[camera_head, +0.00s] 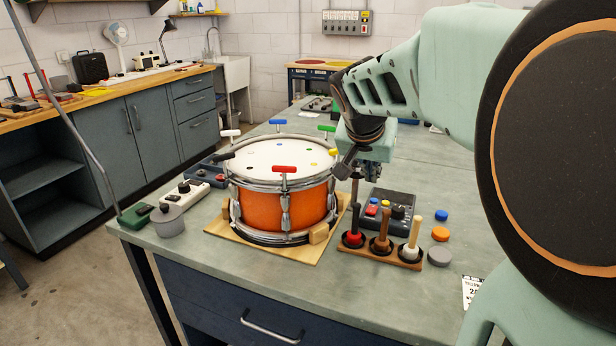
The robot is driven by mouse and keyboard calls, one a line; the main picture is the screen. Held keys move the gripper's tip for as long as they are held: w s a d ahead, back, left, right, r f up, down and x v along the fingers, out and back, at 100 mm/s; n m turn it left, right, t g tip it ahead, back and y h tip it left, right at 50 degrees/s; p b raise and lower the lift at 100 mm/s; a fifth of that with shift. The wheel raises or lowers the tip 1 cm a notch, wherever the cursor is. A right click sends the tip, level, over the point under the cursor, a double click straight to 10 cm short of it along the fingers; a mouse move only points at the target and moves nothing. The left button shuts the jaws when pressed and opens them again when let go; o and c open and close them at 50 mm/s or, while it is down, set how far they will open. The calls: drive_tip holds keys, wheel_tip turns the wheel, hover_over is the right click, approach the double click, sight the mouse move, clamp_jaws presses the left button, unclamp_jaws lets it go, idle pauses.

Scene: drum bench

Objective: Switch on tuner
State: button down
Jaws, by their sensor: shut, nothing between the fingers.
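A dark box (388,213) with red and blue buttons and a black knob lies on the bench right of the drum. A white box (186,194) with black knobs lies left of the drum. I cannot tell from this view which one is the tuner, or whether either is on. My gripper (344,172) is shut and empty, close to the drum's right rim and above and left of the dark box. My arm hides part of the bench behind it.
The orange snare drum (270,205) with coloured T-handles stands on a wooden board (222,228). A wooden rack (384,250) holds several upright sticks in front of the dark box. Coloured discs (440,234) lie right of it.

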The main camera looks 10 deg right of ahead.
drive_tip(key=b, duration=0.1)
hover_over(371, 212)
drive_tip(key=s, duration=0.1)
drive_tip(key=f, duration=0.7)
drive_tip(key=shift+a+f, duration=0.3)
wheel_tip(371, 212, down, 3)
drive_tip(key=shift+r+b, duration=0.15)
drive_tip(key=shift+b, duration=0.35)
drive_tip(key=shift+s+a+f, duration=0.1)
drive_tip(key=shift+f, duration=0.65)
drive_tip(key=f+b, duration=0.1)
drive_tip(key=b, duration=0.3)
drive_tip(key=shift+s+a+f, duration=0.1)
drive_tip(key=shift+a+f, duration=0.05)
drive_tip(key=shift+f, duration=0.2)
drive_tip(key=shift+r+p, duration=0.4)
drive_tip(key=shift+p, duration=0.1)
drive_tip(key=shift+r, duration=0.15)
